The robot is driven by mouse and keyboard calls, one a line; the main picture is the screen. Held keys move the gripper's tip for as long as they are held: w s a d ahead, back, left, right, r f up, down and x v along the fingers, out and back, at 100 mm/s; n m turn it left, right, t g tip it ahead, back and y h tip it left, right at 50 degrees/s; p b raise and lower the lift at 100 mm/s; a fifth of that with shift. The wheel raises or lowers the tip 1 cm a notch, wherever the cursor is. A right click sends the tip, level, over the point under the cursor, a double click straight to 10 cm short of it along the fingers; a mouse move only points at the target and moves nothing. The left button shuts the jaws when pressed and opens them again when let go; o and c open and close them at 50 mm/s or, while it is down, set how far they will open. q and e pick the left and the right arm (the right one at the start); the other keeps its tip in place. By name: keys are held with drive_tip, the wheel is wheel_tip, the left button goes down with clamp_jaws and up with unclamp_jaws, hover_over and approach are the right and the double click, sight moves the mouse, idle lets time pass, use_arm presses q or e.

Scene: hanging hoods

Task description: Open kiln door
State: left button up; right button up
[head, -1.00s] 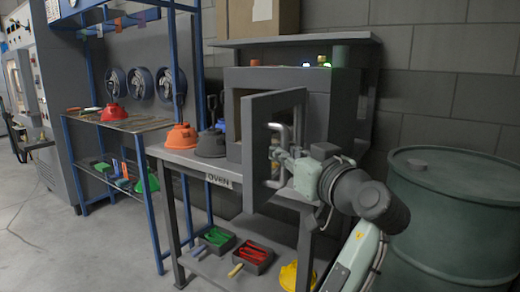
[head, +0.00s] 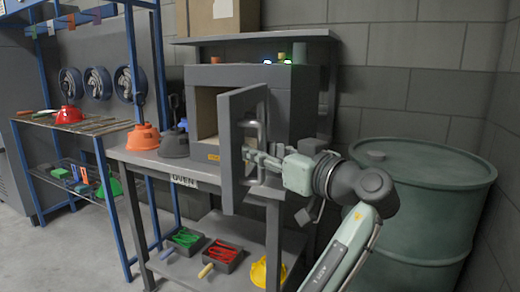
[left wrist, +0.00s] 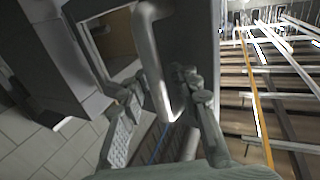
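The kiln is a grey box oven (head: 297,95) on a metal table. Its grey door (head: 233,150) stands open and juts out toward me, with part of the pale interior (head: 207,108) showing to its left. The door carries a metal bar handle (head: 262,130), which also shows in the left wrist view (left wrist: 160,60). My left gripper (head: 256,157) is at the handle's lower part. In the left wrist view its fingers (left wrist: 163,108) are spread on either side of the handle, the right one closer to it. My right gripper is out of view.
A green barrel (head: 415,200) stands close on the right, by the grey block wall. Orange (head: 143,138) and dark hoods (head: 174,144) sit on the table left of the kiln. Trays and a yellow hood (head: 265,273) lie on the lower shelf. Floor at left is clear.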

use_arm(q)
drive_tip(key=shift+d+r, duration=0.1)
drive_tip(key=v, duration=0.7)
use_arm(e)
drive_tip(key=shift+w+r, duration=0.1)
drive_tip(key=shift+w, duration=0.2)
use_arm(q)
drive_tip(key=shift+s, duration=0.15)
